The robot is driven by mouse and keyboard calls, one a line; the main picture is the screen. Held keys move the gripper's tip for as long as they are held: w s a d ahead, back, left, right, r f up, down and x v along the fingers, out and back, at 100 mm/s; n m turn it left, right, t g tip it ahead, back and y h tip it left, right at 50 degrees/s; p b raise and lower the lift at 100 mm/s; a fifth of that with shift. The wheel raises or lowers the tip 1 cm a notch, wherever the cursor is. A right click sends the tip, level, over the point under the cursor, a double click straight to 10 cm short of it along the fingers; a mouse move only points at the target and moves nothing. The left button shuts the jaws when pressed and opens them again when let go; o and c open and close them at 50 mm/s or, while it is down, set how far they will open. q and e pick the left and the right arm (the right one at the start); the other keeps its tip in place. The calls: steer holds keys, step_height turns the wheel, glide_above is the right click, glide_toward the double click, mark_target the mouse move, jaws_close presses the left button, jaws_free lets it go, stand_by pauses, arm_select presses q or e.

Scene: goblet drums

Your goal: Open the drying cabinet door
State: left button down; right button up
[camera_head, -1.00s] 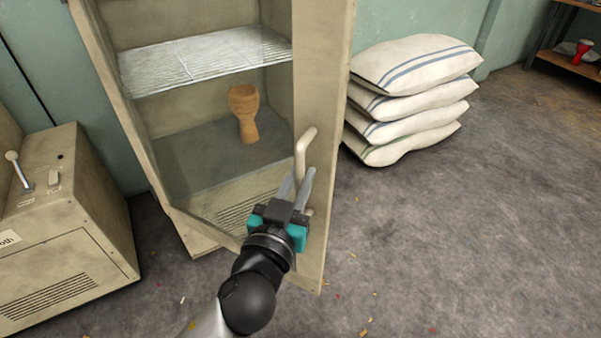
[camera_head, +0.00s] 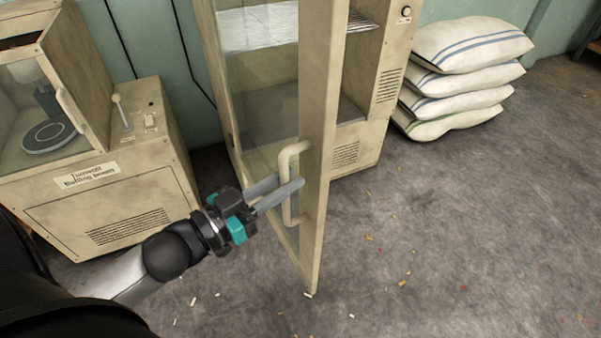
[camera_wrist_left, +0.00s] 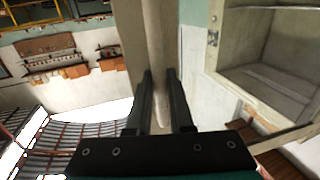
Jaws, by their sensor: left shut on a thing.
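The beige drying cabinet (camera_head: 366,141) stands against the wall, with wire shelves inside. Its glazed door (camera_head: 318,165) stands open, swung out toward me, and shows nearly edge-on. A pale bar handle (camera_head: 286,180) is on the door's frame. My left gripper (camera_head: 283,190) is shut on this handle, one finger to each side of it. In the left wrist view the fingers (camera_wrist_left: 161,100) flank the handle (camera_wrist_left: 161,107), with the door edge beyond. My right gripper is not in view.
Several stacked white sacks (camera_head: 465,75) lie right of the cabinet. A beige machine (camera_head: 125,185) with a lever and a windowed box stands at the left. The grey floor (camera_head: 450,220) in front and to the right is clear except for small scraps.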

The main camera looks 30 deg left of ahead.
arm_select(q)
steer(key=shift+s+a+r+h, duration=0.1)
steer(key=shift+s+a+h, duration=0.2)
steer(key=shift+s+a, duration=0.5)
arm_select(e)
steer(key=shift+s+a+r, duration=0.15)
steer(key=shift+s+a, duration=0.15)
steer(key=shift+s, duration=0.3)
arm_select(q)
steer(key=c, duration=0.8)
jaws_free()
steer(key=shift+c, duration=0.2)
steer(key=shift+o, duration=0.2)
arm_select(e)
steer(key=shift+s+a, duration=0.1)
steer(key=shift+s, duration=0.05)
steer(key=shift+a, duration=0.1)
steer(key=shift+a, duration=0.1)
